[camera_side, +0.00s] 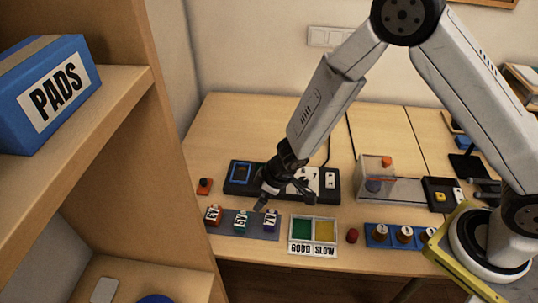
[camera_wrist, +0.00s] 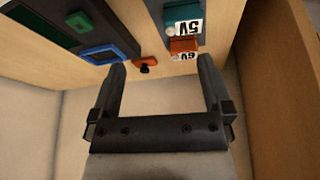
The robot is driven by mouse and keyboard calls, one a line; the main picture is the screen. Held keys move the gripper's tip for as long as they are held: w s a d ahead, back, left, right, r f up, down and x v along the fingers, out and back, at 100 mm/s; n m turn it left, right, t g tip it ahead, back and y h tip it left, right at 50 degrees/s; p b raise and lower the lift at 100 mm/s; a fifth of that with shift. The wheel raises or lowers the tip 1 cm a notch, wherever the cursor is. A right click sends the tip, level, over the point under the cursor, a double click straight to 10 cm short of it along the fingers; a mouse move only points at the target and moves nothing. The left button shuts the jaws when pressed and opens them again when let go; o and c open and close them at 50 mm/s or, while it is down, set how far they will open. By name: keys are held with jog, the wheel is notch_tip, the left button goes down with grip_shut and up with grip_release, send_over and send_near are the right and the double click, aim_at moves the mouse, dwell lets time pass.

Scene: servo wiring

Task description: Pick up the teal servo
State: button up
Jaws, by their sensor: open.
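The teal servo (camera_side: 241,221), labelled 5V, stands on a grey mat (camera_side: 256,233) between a red servo (camera_side: 212,216) and a purple servo (camera_side: 270,220). In the wrist view the teal servo (camera_wrist: 181,12) is near the top edge, with the red servo (camera_wrist: 184,46), labelled 6V, below it. My gripper (camera_side: 287,200) is above and behind the mat, near the purple servo's end. Its two fingers are spread with nothing between them, as the wrist view (camera_wrist: 162,62) also shows. The purple servo is not visible in the wrist view.
A dark panel (camera_side: 233,187) with a blue frame lies behind the mat, beside an orange box with a black knob (camera_side: 204,186). A green and yellow tray (camera_side: 315,231) is right of the mat. A wooden shelf (camera_side: 165,150) stands close on the left.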

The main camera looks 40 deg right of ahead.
aim_at(246, 219)
jog(key=shift+s+a+f+n+y, duration=0.2)
jog(key=shift+a+f+n+y, duration=0.25)
jog(key=shift+a+f, duration=0.95)
jog(key=shift+f, duration=0.1)
jog(key=shift+x, duration=1.2)
jog(key=shift+f, duration=0.15)
jog(key=shift+x, duration=2.45)
jog(key=c, duration=1)
jog(key=shift+r, duration=0.2)
